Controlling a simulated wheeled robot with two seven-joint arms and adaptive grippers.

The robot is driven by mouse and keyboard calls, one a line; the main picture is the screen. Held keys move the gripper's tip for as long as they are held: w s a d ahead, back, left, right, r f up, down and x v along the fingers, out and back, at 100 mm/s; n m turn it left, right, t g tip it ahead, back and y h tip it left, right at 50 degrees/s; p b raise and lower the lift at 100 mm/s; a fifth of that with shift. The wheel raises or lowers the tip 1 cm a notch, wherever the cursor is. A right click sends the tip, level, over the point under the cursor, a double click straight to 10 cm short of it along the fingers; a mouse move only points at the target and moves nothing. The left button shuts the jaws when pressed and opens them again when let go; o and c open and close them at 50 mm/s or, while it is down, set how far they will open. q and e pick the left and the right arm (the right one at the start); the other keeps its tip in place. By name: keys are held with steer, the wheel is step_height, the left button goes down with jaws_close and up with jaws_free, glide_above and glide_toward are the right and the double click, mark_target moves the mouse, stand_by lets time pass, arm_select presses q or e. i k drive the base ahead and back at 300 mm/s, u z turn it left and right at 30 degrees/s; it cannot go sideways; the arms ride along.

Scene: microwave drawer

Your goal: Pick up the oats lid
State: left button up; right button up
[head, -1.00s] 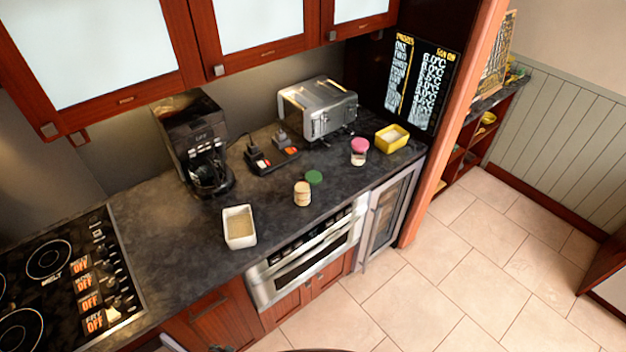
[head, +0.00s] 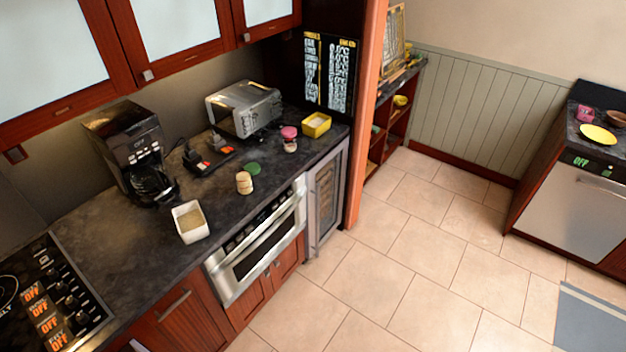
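The jar stands upright near the counter's front edge. I cannot read a label to tell whether the green lid is the oats lid. Neither of my grippers shows in the head view.
A white rectangular container (head: 192,234) and a yellow one (head: 316,125) stand on the counter. A coffee maker (head: 128,150), toaster (head: 245,108) and black scale-like tray (head: 208,158) are behind. A microwave drawer (head: 258,240) is below. Open tiled floor (head: 420,260) lies right.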

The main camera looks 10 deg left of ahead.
mark_target(254, 168)
steer(key=z, duration=0.45)
steer(key=k, duration=0.65)
steer(key=z, duration=0.25)
steer(key=i, duration=1.55)
steer(key=u, duration=1.25)
steer(key=i, duration=0.85)
steer(key=u, duration=1.1)
